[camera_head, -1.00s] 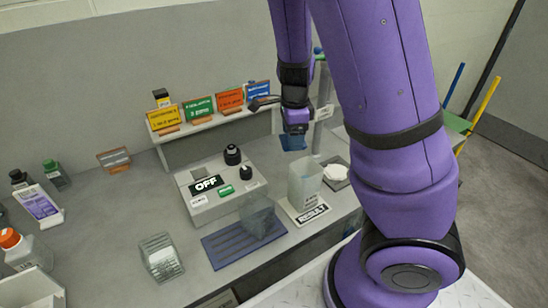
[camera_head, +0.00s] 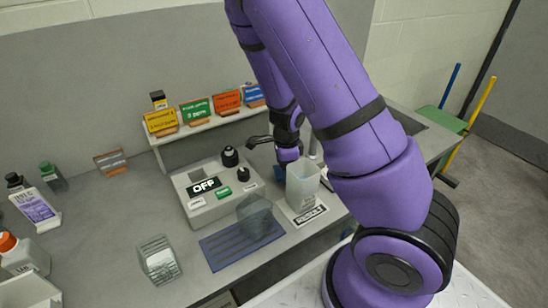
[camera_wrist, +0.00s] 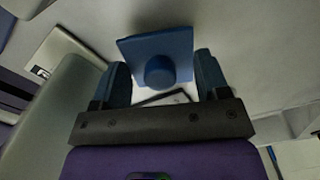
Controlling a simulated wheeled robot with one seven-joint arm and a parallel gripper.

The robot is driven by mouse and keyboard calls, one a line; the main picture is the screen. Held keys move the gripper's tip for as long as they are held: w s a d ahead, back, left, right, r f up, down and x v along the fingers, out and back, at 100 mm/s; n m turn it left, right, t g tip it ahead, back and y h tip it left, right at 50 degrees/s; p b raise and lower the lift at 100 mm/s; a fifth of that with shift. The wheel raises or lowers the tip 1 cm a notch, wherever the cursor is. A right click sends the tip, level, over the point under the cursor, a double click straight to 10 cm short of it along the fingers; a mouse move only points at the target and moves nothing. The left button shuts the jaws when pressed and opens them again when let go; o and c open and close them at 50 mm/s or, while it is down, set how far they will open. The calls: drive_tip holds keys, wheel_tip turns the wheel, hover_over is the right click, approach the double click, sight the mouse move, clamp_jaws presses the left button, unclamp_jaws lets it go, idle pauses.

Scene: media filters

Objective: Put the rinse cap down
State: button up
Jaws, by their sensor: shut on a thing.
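The rinse cap (camera_wrist: 172,45) is a blue square plate with a round blue knob. In the wrist view it lies between the fingers of my gripper (camera_wrist: 163,82), which is shut on it. In the head view my gripper (camera_head: 288,156) is low over the counter, behind the tall translucent beaker (camera_head: 301,187). The beaker and gripper hide most of the cap there. I cannot tell whether the cap touches a surface.
The grey meter (camera_head: 213,207) reading OFF is left of my gripper. In front are a clear cup (camera_head: 255,215) on a blue ribbed mat (camera_head: 222,248) and the RESULT card (camera_head: 312,215). A shelf (camera_head: 205,132) with coloured cards stands behind.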

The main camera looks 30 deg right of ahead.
drive_tip(key=shift+w, duration=1.65)
drive_tip(key=shift+w+f, duration=0.3)
drive_tip(key=shift+w, duration=0.5)
drive_tip(key=shift+w+f, duration=0.3)
drive_tip(key=shift+w, duration=0.45)
drive_tip(key=o, duration=0.9)
drive_tip(key=shift+f, duration=0.1)
drive_tip(key=shift+r, duration=3.9)
